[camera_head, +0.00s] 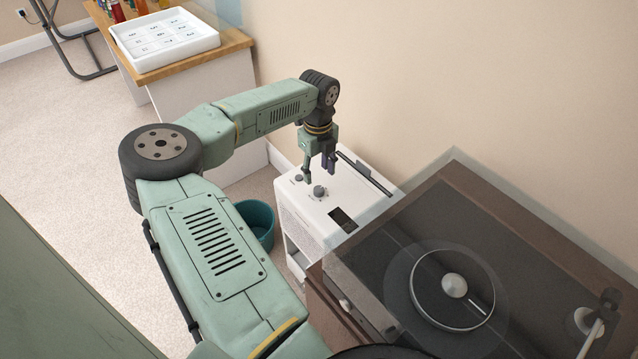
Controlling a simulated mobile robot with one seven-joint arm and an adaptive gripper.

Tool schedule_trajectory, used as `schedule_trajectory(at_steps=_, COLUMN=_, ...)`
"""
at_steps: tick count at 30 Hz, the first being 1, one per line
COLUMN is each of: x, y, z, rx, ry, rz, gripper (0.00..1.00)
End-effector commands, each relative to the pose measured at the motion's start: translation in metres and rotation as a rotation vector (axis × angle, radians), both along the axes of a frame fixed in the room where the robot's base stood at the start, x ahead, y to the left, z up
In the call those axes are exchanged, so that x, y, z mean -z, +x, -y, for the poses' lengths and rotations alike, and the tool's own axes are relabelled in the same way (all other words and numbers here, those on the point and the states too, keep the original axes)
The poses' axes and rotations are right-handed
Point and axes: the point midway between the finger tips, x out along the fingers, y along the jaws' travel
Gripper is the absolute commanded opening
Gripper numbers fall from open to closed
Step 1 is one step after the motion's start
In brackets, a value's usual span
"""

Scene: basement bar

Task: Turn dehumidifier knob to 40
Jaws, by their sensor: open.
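The white dehumidifier (303,222) stands on the floor against the wall, in the middle of the head view. Its top carries a larger grey knob (320,191), a smaller grey knob (298,179) and a dark display (342,219). Marks around the knobs are too small to read, so I cannot tell the setting. My gripper (320,178) points down over the top panel with its two fingers apart and empty. The fingertips are close above the larger knob, slightly behind it in the picture. I cannot tell whether they touch anything.
A turntable (400,275) under a clear cover stands on a brown cabinet at the right, close to the dehumidifier. A teal bin (262,222) stands at its left. A counter with a white tray (165,57) and bottles is behind. Carpet at left is clear.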

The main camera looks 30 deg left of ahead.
Motion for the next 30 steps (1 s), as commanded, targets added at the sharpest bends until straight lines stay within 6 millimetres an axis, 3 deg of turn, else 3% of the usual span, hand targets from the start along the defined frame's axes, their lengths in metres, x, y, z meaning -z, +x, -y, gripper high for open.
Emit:
schedule_trajectory(at_steps=6, x=0.039, y=0.0, z=0.002, rx=0.001, ry=-0.004, rz=-0.001, gripper=0.46)
schedule_trajectory(at_steps=12, x=0.061, y=0.0, z=0.002, rx=0.003, ry=-0.003, rz=0.0, gripper=0.46)
schedule_trajectory(at_steps=23, x=0.066, y=0.001, z=0.001, rx=0.003, ry=-0.002, rz=0.003, gripper=0.45)
schedule_trajectory(at_steps=30, x=0.065, y=0.0, z=0.002, rx=0.003, ry=-0.002, rz=0.002, gripper=0.29)
